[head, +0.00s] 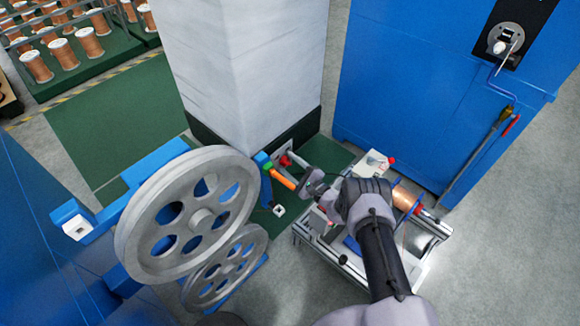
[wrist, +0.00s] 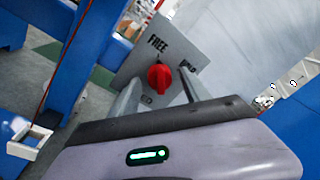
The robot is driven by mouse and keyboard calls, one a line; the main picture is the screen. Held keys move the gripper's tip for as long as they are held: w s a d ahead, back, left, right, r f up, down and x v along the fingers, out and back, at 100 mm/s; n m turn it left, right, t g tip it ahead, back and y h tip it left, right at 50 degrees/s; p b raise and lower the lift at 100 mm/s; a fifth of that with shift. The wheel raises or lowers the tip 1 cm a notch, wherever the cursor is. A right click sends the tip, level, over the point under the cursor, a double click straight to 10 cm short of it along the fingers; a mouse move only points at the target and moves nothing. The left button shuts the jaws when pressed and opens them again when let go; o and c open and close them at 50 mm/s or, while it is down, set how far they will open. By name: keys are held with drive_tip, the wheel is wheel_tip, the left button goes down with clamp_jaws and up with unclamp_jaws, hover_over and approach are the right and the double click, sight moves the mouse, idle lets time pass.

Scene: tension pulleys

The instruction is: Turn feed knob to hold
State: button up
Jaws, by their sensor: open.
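The red feed knob (wrist: 160,79) sits on a grey plate (wrist: 133,70) in the wrist view. The word FREE is printed above it. A second word to its right is partly covered by a finger, and a label below is partly cut off. The knob's upper end appears to point up toward FREE. My gripper (wrist: 161,84) is open, with one finger on each side of the knob. I cannot tell whether the fingers touch it. In the head view the knob (head: 285,160) is small and red by the column base, with my gripper (head: 311,181) just right of it.
A white column (head: 245,60) stands behind the plate. An orange handle (head: 283,178) is left of my gripper. Large grey pulley wheels (head: 190,212) stand at left. A blue cabinet (head: 410,90) is at right. A machine frame (head: 345,265) lies under my arm.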

clamp_jaws()
drive_tip(key=shift+m, duration=0.3)
drive_tip(key=m, duration=0.3)
drive_tip(key=shift+m, duration=0.3)
drive_tip(key=m, duration=0.3)
drive_tip(key=shift+g, duration=0.4)
drive_tip(key=m, duration=0.4)
drive_tip(key=shift+g, duration=0.3)
drive_tip(key=shift+s+m+g, duration=0.1)
drive_tip(key=shift+m+g, duration=0.2)
drive_tip(key=shift+m, duration=1.5)
